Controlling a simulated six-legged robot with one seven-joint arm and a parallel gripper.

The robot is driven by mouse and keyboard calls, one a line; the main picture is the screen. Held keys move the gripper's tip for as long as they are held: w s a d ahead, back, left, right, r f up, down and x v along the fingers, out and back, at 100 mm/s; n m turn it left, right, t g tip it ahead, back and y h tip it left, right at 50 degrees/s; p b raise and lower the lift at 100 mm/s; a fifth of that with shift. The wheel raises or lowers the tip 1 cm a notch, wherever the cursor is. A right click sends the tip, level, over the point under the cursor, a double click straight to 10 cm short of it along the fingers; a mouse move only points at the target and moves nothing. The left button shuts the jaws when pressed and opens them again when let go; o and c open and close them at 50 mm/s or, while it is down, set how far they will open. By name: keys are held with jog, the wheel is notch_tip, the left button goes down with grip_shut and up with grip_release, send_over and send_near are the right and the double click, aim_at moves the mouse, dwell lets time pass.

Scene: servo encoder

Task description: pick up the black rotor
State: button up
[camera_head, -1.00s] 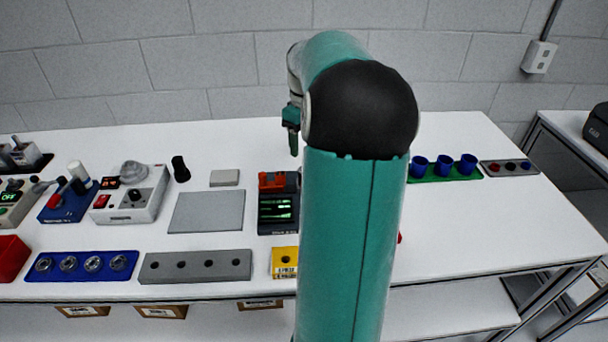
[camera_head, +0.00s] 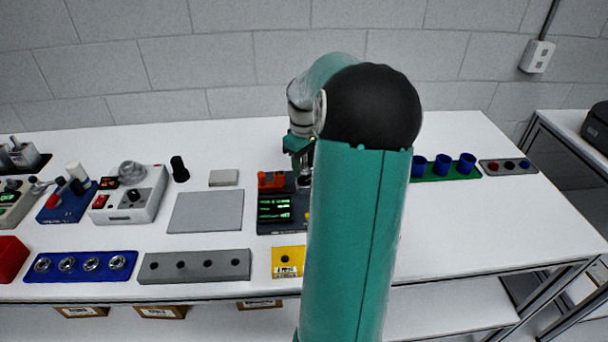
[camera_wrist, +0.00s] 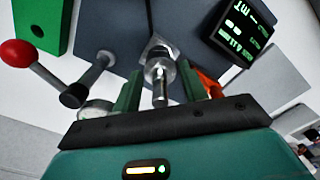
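I cannot be sure which thing is the black rotor. A small black round piece (camera_head: 509,166) sits in the grey tray at the far right in the head view. A black stepped cylinder (camera_head: 180,168) stands at the back left. My gripper (camera_wrist: 158,92) is open in the wrist view, its green fingers apart on either side of a silver shaft with a round collar (camera_wrist: 160,72). I see nothing black between the fingers. In the head view my gripper is partly hidden by my arm, over the dark device with the green display (camera_head: 275,208).
A red-knobbed lever (camera_wrist: 85,82) and a green block (camera_wrist: 42,22) are close to my gripper in the wrist view. Blue cups in a green holder (camera_head: 445,177) stand at the right. The right front table is clear.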

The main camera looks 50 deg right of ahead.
grip_shut()
jog(key=shift+r, duration=0.1)
